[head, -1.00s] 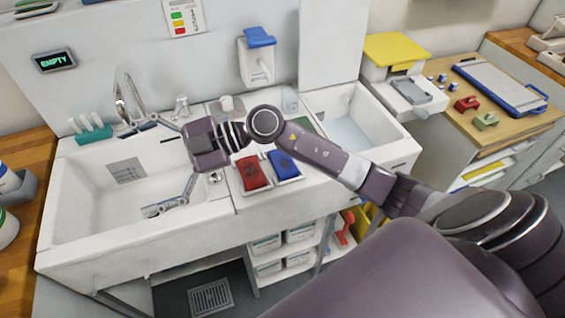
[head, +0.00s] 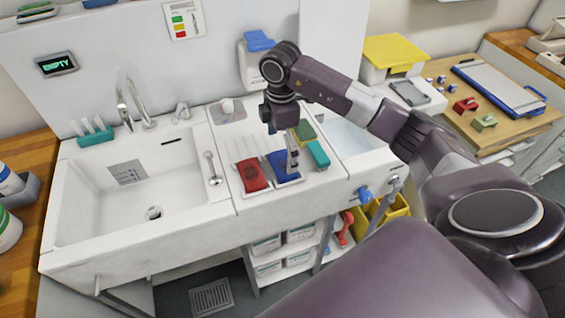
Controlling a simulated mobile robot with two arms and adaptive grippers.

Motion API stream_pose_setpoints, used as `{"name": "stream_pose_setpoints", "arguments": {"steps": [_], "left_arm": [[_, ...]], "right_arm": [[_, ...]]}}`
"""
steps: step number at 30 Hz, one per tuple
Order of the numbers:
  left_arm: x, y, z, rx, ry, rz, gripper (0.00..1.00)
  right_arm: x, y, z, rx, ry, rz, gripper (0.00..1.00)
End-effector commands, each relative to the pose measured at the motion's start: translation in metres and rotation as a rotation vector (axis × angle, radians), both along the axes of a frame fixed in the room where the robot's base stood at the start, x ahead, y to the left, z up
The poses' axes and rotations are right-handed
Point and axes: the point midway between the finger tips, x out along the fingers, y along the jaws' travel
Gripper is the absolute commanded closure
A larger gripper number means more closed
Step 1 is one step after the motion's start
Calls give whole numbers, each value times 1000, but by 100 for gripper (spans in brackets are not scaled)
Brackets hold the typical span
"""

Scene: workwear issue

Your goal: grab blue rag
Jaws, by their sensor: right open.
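The blue rag (head: 281,168) lies in a small white tray on the ledge between the two sink basins. A red rag (head: 252,175) lies in the tray to its left. My right gripper (head: 291,166) points down over the blue rag, its fingers at or just above the cloth. It is open; I cannot tell whether the fingers touch the rag. The gripper hides part of the rag's right side and the ledge behind it. My left gripper is not in view.
A teal block (head: 318,154) and a green-yellow sponge (head: 304,131) sit close to the right of my gripper. A faucet (head: 132,100) rises behind the left basin (head: 85,190). A yellow-lidded box (head: 393,48) stands at the back right.

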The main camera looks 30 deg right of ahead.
Motion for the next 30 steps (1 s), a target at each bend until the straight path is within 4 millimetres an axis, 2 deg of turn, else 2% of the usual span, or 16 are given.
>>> {"name": "stream_pose_setpoints", "arguments": {"steps": [1, 3, 7, 16, 28, 30], "left_arm": [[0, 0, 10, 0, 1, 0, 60], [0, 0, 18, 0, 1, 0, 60], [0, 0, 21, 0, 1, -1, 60], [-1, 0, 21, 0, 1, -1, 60], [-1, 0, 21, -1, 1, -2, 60], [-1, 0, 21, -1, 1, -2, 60]], "right_arm": [[-4, 0, -4, 0, 7, 0, 1], [-6, -1, -14, 0, 6, 1, 1], [-5, 0, -33, 1, 4, 1, 1], [-4, 0, -41, 1, 1, 2, 1], [-4, 0, -40, 2, 1, 3, 44], [-4, 0, -40, 2, 0, 3, 46]]}}
